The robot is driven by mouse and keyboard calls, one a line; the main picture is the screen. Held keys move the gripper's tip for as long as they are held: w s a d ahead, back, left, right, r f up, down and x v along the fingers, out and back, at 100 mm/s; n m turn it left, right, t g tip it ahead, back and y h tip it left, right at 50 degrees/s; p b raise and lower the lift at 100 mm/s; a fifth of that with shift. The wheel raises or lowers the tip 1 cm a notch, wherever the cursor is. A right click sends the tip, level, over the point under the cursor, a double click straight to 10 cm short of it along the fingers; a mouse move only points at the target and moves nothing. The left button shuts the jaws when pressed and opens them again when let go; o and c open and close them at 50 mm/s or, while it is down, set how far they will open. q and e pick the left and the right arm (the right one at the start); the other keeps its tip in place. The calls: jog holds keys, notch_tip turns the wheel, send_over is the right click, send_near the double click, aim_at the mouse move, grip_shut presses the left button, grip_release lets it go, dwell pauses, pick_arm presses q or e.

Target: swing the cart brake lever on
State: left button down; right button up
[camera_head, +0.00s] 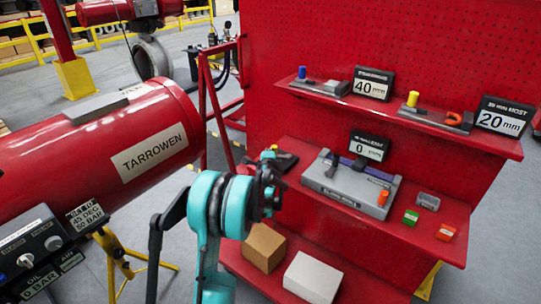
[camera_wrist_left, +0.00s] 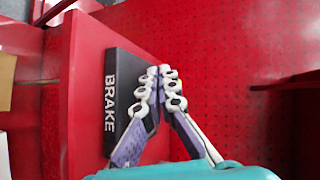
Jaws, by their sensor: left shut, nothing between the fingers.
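A black plate lettered BRAKE (camera_wrist_left: 118,98) stands on a red surface in the left wrist view. My left gripper (camera_wrist_left: 161,88) is shut and empty, its fingertips just right of the plate's right edge. I cannot tell whether they touch it. The brake lever itself cannot be made out; the fingers may hide it. In the head view my teal left arm reaches to the left end of the middle shelf of the red cart (camera_head: 330,40), where its wrist covers much of that corner. My right gripper is not in view.
The middle shelf (camera_head: 440,247) holds a grey case (camera_head: 335,185) and small coloured blocks. The upper shelf (camera_head: 490,143) holds size signs and tools. Two boxes sit on the bottom shelf.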

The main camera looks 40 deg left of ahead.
pick_arm(q)
jog(key=shift+w+a, duration=0.55)
jog(key=shift+w, duration=0.1)
dwell(1.0)
